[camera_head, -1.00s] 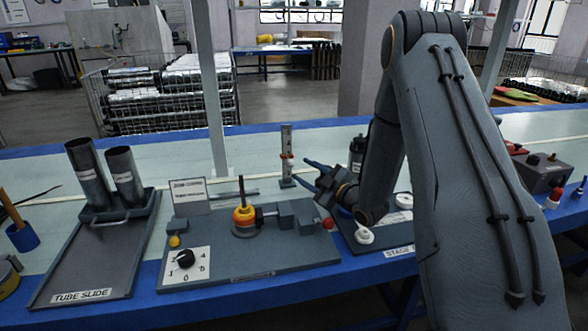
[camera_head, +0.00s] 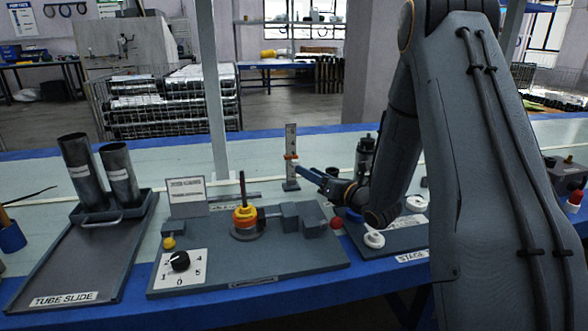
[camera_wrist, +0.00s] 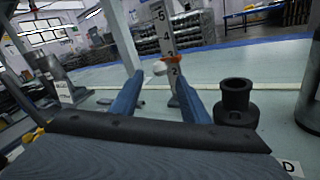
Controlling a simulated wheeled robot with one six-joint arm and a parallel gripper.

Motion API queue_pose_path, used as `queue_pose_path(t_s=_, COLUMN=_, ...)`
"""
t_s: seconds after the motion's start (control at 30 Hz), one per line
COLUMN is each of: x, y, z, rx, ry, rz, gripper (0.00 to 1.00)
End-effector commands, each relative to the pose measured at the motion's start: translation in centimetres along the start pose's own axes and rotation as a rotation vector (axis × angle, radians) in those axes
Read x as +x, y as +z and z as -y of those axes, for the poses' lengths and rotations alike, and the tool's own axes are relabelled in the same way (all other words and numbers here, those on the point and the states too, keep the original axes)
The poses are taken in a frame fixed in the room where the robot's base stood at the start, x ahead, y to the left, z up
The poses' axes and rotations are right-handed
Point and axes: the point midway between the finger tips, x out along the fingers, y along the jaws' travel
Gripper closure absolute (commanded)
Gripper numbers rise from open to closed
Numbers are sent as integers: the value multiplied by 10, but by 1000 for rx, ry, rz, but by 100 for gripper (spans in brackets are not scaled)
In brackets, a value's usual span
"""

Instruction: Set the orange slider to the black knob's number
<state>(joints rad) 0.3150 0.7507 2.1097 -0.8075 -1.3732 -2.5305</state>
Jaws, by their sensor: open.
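The upright numbered scale (camera_head: 291,150) stands behind the grey boards. Its orange slider (camera_head: 291,157) sits low on the post. In the wrist view the scale (camera_wrist: 166,32) shows 5 at the top and 2 low down, with the orange slider (camera_wrist: 174,58) close to the 3 and 2. My gripper (camera_head: 302,171) is open beside the post, just below slider height. In the wrist view its blue fingers (camera_wrist: 161,80) are apart, with the post seen between them and nothing held. The black knob (camera_head: 180,261) sits on a white numbered dial; I cannot read its pointer surely.
A board with an orange and yellow ringed part (camera_head: 245,216) lies left of my gripper. A black bottle-like part (camera_wrist: 236,102) stands close to the right finger. The tube slide (camera_head: 85,250) is at the left. Pale bench surface behind the post is clear.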

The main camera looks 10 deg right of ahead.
Motion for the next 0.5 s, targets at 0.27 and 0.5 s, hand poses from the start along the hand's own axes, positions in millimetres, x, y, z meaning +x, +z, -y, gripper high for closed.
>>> queue_pose_path(t_s=0.27, x=27, y=0, z=-1, rx=-22, ry=3, rz=0, gripper=58)
queue_pose_path(t_s=0.5, x=62, y=0, z=-1, rx=-20, ry=2, rz=1, gripper=58)
